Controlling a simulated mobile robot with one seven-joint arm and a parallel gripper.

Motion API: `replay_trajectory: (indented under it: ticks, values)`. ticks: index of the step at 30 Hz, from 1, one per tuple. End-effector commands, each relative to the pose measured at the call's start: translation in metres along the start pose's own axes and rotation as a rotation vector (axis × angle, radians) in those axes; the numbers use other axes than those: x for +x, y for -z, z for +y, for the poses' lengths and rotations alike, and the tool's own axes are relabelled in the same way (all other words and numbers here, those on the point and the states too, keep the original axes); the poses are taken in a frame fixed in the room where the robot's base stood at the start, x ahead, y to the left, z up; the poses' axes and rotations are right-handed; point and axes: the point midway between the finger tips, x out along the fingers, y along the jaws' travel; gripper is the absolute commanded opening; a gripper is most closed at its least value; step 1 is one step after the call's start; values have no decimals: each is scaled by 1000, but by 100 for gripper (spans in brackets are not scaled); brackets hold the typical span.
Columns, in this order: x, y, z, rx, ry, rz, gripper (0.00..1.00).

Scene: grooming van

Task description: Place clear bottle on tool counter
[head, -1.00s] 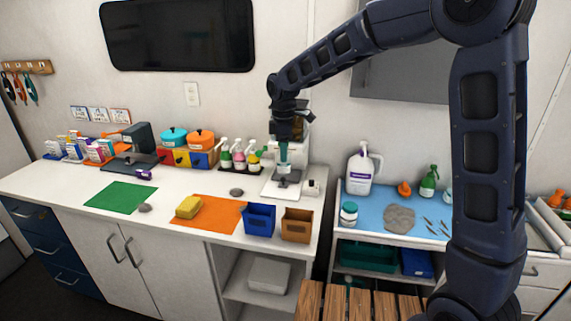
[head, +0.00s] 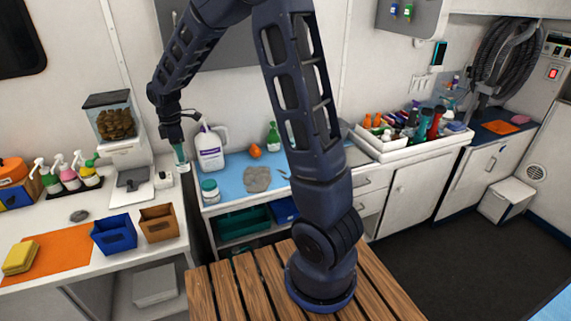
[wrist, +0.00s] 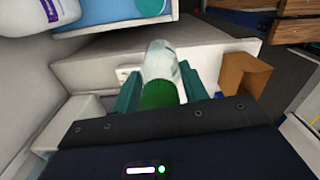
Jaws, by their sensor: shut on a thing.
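My gripper (head: 179,148) is shut on the clear bottle (head: 183,165), with its teal fingers on either side of it. In the wrist view the clear bottle (wrist: 161,62) has a green cap turned toward the camera. It is held in the air near the gap between the left white counter (head: 110,200) and the blue-topped counter (head: 232,181). A counter on the right (head: 425,152) carries a white tray of bottles and tools. I cannot tell for sure which surface is the tool counter.
A kibble dispenser (head: 115,130) stands left of the gripper. Blue (head: 114,235) and brown (head: 159,223) bins sit at the left counter's edge. The white tray (head: 395,156) is full.

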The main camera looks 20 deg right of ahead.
Motion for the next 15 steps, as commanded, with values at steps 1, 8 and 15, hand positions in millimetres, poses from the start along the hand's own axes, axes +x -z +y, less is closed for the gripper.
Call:
replay_trajectory:
  ticks: [1,8,15]
  values:
    - [8,-17,2,17,2,-1,21]
    - [41,-85,2,65,3,-1,21]
    - [67,-138,-7,101,2,1,21]
